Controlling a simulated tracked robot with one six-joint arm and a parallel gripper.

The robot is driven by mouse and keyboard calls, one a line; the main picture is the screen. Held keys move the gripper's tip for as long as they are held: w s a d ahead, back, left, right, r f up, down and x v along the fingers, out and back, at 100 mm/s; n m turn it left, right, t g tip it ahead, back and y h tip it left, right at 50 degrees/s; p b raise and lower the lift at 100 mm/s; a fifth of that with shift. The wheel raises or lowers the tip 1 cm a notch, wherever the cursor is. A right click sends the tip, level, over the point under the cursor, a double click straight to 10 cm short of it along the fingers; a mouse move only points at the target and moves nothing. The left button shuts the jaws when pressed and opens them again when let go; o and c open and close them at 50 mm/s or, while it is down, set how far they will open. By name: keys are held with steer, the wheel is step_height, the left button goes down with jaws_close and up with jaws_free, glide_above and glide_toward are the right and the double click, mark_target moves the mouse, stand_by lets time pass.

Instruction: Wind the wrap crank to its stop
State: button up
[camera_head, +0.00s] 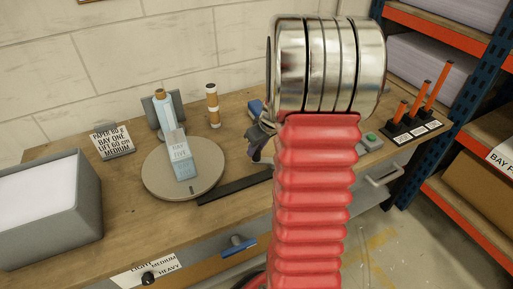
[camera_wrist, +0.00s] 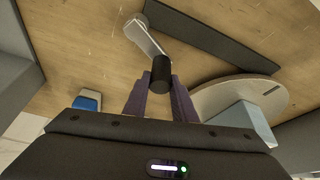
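The wrap crank shows in the wrist view as a pale metal arm (camera_wrist: 146,37) with a black upright knob (camera_wrist: 161,70) at its near end. My gripper (camera_wrist: 160,82) has its two dark purple fingers on either side of the knob, with the gap about as wide as the knob, so it looks shut on it. In the head view my gripper (camera_head: 263,137) shows only partly beside my red arm, which hides the crank.
A round turntable (camera_head: 153,181) carries a pale blue bottle-shaped thing (camera_head: 170,118). A dark strip (camera_head: 235,187) lies near it. A grey bin (camera_head: 75,222) stands left, a small sign (camera_head: 113,141) behind. Orange posts (camera_head: 437,84) stand at the right end of the bench, beside shelving.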

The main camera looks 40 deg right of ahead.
jaws_close()
